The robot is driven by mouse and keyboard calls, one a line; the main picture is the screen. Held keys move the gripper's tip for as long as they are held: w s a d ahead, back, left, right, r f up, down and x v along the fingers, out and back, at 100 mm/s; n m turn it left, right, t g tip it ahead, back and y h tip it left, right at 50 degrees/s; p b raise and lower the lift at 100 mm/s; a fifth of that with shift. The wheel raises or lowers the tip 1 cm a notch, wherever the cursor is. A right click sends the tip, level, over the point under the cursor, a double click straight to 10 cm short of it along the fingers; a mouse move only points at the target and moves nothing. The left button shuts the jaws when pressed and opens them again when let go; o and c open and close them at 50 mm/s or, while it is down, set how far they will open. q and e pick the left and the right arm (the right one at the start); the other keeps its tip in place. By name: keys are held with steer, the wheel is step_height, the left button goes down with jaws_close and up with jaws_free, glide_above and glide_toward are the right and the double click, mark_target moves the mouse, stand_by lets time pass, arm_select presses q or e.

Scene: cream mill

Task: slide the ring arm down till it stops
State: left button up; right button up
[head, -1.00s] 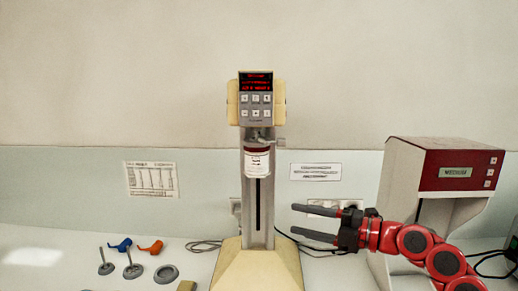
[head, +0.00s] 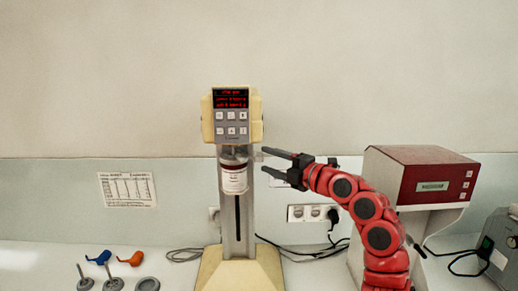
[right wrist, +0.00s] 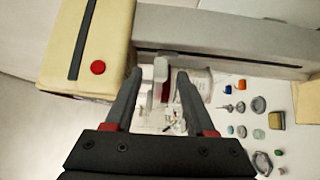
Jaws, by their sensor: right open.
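The mixer stand has a grey upright column (head: 238,222) with a cream head and keypad (head: 231,117) on top. A white jar with a dark red band (head: 234,180) sits high on the column front, just under the head. The grey ring arm (head: 254,155) is at the jar's top, and its knob side shows in the right wrist view (right wrist: 158,90). My right gripper (head: 264,161) is open at the ring arm's right side. In the right wrist view its fingers (right wrist: 160,74) lie either side of the ring arm's end; contact cannot be told. My left gripper is not in view.
A red and white cabinet (head: 421,176) stands on the right, behind my right arm. A wall socket (head: 308,213) and cables are behind. Blue (head: 99,257) and orange (head: 131,258) pieces and grey discs lie on the bench at left. The cream base (head: 240,276) is below.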

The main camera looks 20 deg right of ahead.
mark_target(259, 154)
steer(key=p+x, duration=0.1)
steer(key=x, duration=0.3)
steer(key=shift+w, duration=0.1)
jaws_close()
stand_by(1.4)
